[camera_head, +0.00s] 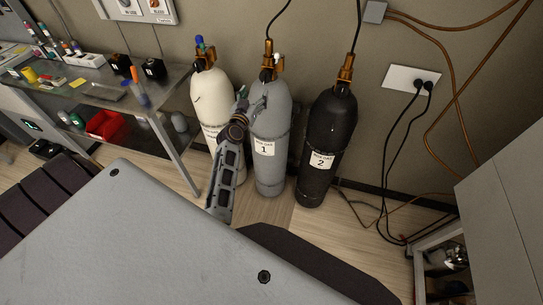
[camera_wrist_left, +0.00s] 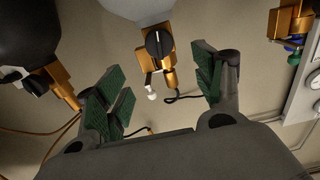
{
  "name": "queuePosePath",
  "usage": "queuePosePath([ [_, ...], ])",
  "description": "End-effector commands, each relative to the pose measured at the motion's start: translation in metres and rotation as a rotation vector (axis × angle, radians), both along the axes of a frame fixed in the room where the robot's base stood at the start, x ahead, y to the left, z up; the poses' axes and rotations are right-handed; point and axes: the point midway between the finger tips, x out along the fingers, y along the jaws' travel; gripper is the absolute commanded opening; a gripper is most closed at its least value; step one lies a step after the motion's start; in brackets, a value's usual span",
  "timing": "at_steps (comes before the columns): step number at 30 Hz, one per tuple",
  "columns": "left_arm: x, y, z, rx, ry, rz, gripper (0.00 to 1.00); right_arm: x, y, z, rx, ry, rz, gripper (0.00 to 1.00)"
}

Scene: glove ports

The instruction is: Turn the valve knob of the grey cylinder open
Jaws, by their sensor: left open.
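The grey cylinder (camera_head: 270,125), with a label reading 1, stands upright by the wall between a white and a black cylinder. Its brass valve (camera_head: 268,68) is at the top. In the left wrist view the valve's round black knob (camera_wrist_left: 159,43) shows near the top centre, with a pale mark across it. My left gripper (camera_head: 250,97) is beside the upper part of the grey cylinder, below the valve. In the left wrist view its green-padded fingers (camera_wrist_left: 158,66) are spread, with the brass valve body between them and nothing gripped. My right gripper is out of view.
The white cylinder (camera_head: 206,95) is close on the left and the black cylinder (camera_head: 328,130) close on the right. A shelf table (camera_head: 85,90) with small items stands at left. Cables hang along the wall at right. A grey cabinet (camera_head: 500,205) is at lower right.

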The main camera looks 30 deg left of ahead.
Motion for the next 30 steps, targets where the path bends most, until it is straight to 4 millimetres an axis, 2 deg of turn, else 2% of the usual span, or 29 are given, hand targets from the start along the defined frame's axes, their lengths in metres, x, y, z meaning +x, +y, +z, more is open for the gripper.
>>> queuePosePath([
  [9,-0.023,-0.005,-0.001,0.001,0.002,0.000,0.68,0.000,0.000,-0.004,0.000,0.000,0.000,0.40],
  [30,-0.012,-0.031,-0.077,-0.033,0.112,-0.047,0.68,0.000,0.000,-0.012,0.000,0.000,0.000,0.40],
])
